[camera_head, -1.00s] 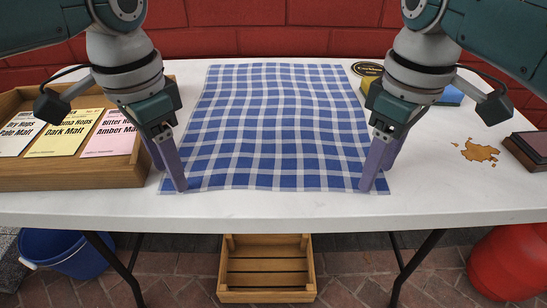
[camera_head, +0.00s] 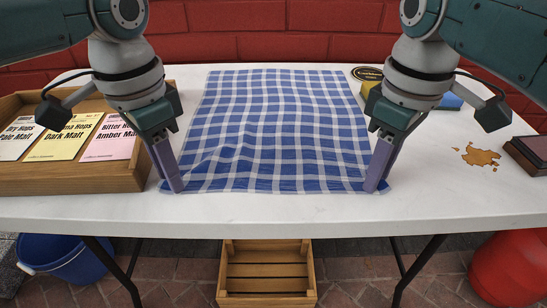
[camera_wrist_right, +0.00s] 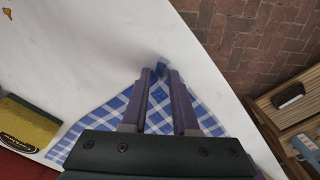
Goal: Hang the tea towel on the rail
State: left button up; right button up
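The blue and white checked tea towel (camera_head: 275,125) lies spread on the white table, with wrinkles toward its near edge. My left gripper (camera_head: 176,188) is shut on its near left corner. My right gripper (camera_head: 374,188) is shut on its near right corner. In the right wrist view a bunched bit of the towel (camera_wrist_right: 160,68) shows between the tips of my right gripper (camera_wrist_right: 160,74). Both grippers are at table height. No rail is in view.
A wooden tray (camera_head: 75,180) with label cards is at left on the table (camera_head: 275,212). A yellow sponge (camera_wrist_right: 25,125), a brown spill (camera_head: 478,156) and a dark box (camera_head: 530,155) are at right. A blue bucket (camera_head: 65,258), wooden crate (camera_head: 267,298) and red container (camera_head: 510,262) stand below.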

pick_arm(q)
jog(key=shift+a+f, duration=0.1)
grip_shut()
pick_arm(e)
jog(key=shift+d+f, duration=0.1)
grip_shut()
